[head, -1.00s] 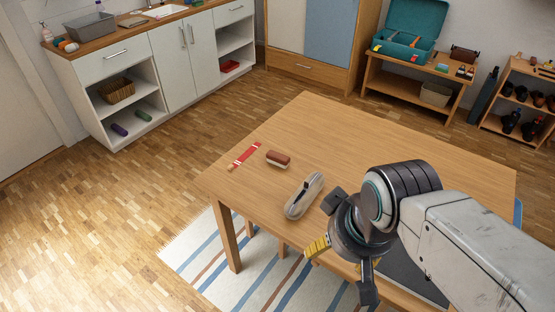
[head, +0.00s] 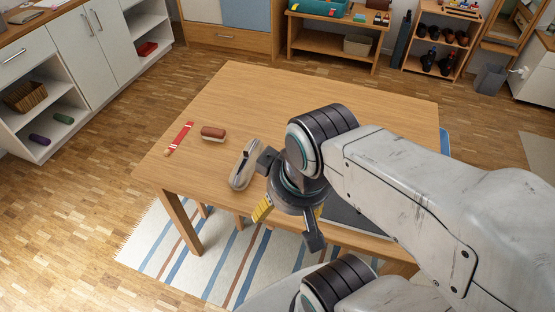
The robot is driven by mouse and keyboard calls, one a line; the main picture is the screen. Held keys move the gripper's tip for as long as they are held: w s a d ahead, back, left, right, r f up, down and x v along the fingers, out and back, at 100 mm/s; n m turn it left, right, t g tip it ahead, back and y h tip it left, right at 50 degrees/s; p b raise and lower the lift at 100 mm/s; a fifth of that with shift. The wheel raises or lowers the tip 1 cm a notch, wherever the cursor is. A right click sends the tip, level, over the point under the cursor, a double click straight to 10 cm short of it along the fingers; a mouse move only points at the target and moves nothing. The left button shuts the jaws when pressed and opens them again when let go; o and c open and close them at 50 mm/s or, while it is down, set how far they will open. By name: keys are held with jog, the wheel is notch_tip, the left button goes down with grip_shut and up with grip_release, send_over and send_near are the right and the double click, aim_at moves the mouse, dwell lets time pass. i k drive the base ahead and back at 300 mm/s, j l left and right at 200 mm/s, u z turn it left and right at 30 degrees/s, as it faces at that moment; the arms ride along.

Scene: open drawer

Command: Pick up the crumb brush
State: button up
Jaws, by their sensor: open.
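The crumb brush appears to be the small brown-backed block with a pale underside (head: 213,134), lying on the wooden table (head: 300,110) toward its left side. My gripper (head: 289,226) is over the table's front edge, to the right of and nearer than the brush, well apart from it. Its fingers are spread and point downward, with nothing seen between them. My arm comes in from the right and hides part of the table.
A grey, elongated case-like object (head: 244,165) lies between the brush and my gripper. A red strip with a tan end (head: 179,138) lies left of the brush. A dark flat item (head: 350,217) is partly hidden under my arm. The table's far half is clear.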

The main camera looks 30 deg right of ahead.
aim_at(207, 133)
jog(key=i+j+u, duration=0.3)
jog(key=u, duration=0.15)
jog(key=i+j+u, duration=0.15)
jog(key=i+u, duration=0.15)
jog(key=u, duration=0.2)
jog(key=i+u, duration=0.3)
jog(key=u, duration=0.15)
jog(key=i+u, duration=0.35)
jog(key=u, duration=0.15)
